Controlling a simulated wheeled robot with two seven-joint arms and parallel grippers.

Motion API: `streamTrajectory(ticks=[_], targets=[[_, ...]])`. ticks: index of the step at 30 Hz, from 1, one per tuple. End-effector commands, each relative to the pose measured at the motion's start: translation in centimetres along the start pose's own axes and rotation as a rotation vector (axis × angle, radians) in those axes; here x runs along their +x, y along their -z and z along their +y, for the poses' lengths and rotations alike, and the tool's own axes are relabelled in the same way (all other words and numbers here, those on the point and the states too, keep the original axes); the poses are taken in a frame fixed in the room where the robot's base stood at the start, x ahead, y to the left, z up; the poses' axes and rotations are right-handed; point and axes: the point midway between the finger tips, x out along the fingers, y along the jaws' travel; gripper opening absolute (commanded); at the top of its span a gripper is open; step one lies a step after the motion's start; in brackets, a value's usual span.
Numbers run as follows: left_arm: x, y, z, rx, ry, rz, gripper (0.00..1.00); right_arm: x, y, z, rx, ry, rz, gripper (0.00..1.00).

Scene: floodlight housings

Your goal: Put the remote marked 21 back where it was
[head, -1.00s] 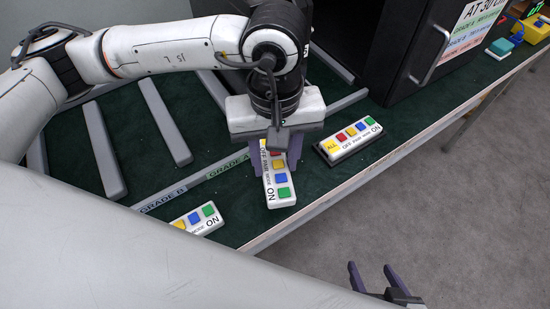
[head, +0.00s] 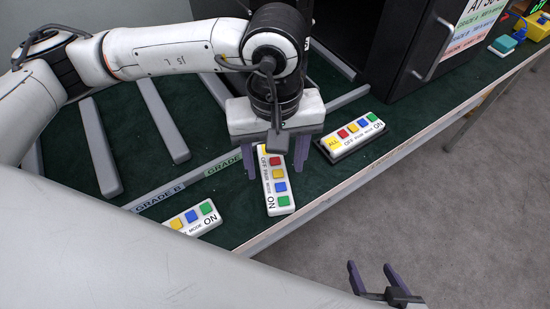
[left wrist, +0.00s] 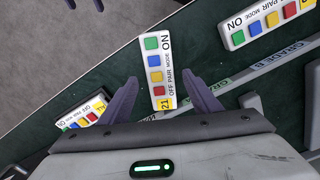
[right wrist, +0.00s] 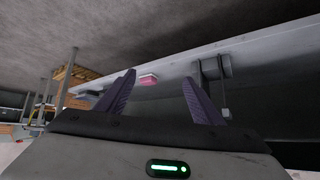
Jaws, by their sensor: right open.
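The remote marked 21 (left wrist: 157,69) is white with coloured buttons and lies on the green table surface. It also shows in the head view (head: 275,186), its ON end toward the table's front edge. My left gripper (left wrist: 165,90) is open, its purple fingers standing on either side of the remote's labelled end and apart from it. It also shows in the head view (head: 274,168), where it hides part of that end. My right gripper (head: 378,270) is open and empty, off the table above the floor.
A remote marked ALL (head: 351,138) lies on a dark base to the right. Another remote (head: 192,219) lies to the left, partly hidden by my arm. Grey divider strips (head: 163,121) cross the table. A black cabinet (head: 400,50) stands behind.

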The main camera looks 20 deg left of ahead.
Motion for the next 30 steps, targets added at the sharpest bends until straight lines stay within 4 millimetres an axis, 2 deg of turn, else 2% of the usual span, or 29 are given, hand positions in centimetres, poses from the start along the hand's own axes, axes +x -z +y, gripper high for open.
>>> streamTrajectory(ticks=[8,14,15,24,30], targets=[[-0.2,0.0,0.0,0.000,0.000,0.000,0.57,-0.2,-0.1,-0.1,0.002,0.001,-0.005,0.61],[-2.0,0.0,0.0,0.000,0.001,-0.001,0.57,-1.6,1.0,-0.1,0.009,-0.001,-0.007,0.61],[-2.4,0.1,0.1,0.001,-0.003,0.003,0.57,-1.1,0.3,0.0,0.011,-0.002,-0.007,0.61],[-9.3,0.1,0.1,0.001,-0.002,0.003,0.57,-0.7,-0.3,0.2,0.010,-0.005,-0.014,0.61],[-12.3,0.0,0.1,0.000,-0.002,0.001,0.57,-0.8,-0.1,0.2,0.007,-0.005,-0.013,0.61]])
